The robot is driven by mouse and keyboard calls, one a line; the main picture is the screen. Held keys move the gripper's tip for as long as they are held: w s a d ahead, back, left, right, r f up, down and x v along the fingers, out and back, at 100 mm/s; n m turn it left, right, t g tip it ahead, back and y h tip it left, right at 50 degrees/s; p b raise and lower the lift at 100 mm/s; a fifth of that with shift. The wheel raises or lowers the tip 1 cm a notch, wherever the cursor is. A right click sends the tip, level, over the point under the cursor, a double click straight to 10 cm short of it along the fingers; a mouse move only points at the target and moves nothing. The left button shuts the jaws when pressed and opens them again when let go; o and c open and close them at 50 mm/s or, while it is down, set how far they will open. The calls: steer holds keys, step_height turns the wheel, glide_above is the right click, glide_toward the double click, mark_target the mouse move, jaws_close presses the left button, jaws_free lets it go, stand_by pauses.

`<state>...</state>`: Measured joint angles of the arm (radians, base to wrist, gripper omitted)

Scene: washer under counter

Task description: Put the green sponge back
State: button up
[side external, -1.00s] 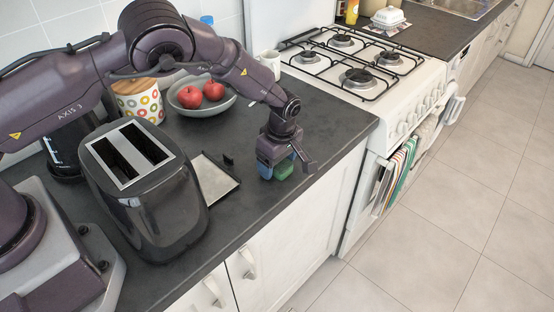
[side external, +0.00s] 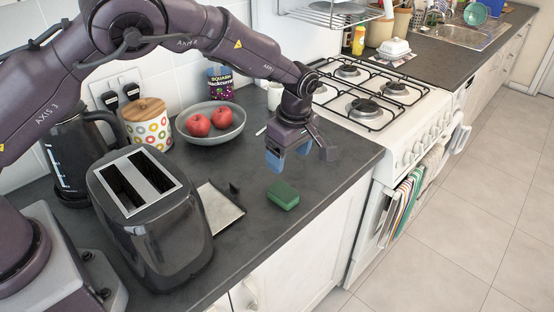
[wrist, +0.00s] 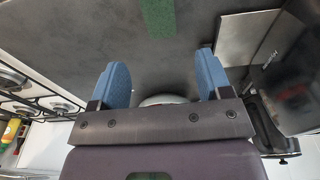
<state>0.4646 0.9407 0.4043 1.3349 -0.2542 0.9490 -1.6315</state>
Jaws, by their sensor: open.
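The green sponge (side external: 283,195) lies on the dark counter near its front edge, beside a flat metal tray. It also shows at the top edge of the wrist view (wrist: 158,17), partly cut off by the frame. My gripper (side external: 288,160) is above the counter, just behind and above the sponge. Its blue-padded fingers are spread open with nothing between them, and they are apart from the sponge. In the wrist view the open fingers (wrist: 160,82) point toward the counter, with the sponge beyond them.
A black toaster (side external: 150,215) and a metal tray (side external: 219,207) stand left of the sponge. A grey bowl with red apples (side external: 211,122), a dotted canister (side external: 148,125) and a kettle (side external: 72,155) are behind. The white gas stove (side external: 400,125) is at the right.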

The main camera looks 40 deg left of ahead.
steer(key=s+a+r+m+t+h, duration=0.1)
steer(key=s+a+r+m, duration=0.25)
steer(key=s+r, duration=0.45)
steer(key=s+a+r+m+t+h, duration=0.1)
steer(key=s+a+r+m, duration=0.3)
steer(key=r, duration=0.8)
steer(key=s+r+m+t, duration=0.1)
steer(key=s+m, duration=0.4)
steer(key=s, duration=0.4)
steer(key=s+a+r+m+t, duration=0.1)
steer(key=s+m+t, duration=0.1)
steer(key=s+m, duration=0.3)
steer(key=s, duration=0.3)
steer(key=shift+s+a+r+t+y, duration=0.2)
steer(key=shift+s+r+t+y, duration=0.1)
steer(key=shift+s+r, duration=0.1)
steer(key=shift+m, duration=0.25)
